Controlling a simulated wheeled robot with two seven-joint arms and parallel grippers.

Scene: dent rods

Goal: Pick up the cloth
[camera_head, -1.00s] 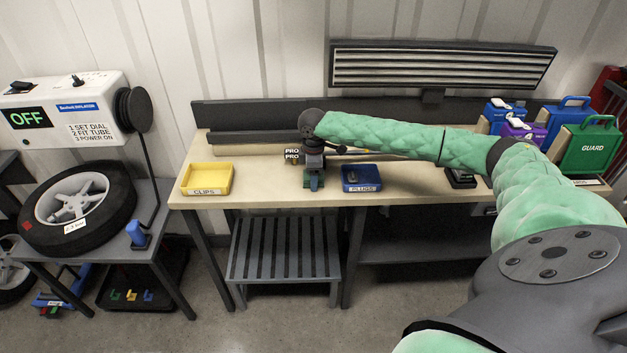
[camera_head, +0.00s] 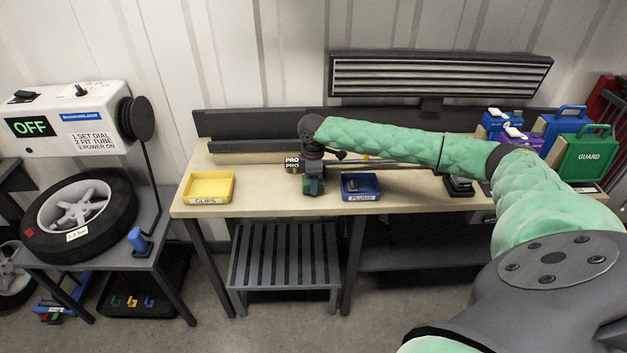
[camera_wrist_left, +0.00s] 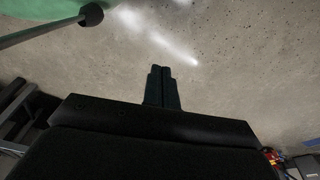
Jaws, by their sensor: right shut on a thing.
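My right gripper (camera_head: 313,178) points down over the bench between the yellow and blue trays. It is shut on a small dark green thing (camera_head: 314,187), low over the bench top or touching it. The thing is too small and dark to tell whether it is the cloth. No other cloth can be made out; the right wrist and forearm hide part of the bench behind them. My left gripper (camera_wrist_left: 162,72) shows only in the left wrist view, its fingers together and empty above the concrete floor.
The bench (camera_head: 260,197) holds a yellow clips tray (camera_head: 208,188), a blue plugs tray (camera_head: 360,188) and a black box marked PRO (camera_head: 292,163). Cases, including a green one (camera_head: 587,157), stand at the right. A tyre (camera_head: 80,215) lies on the left stand.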

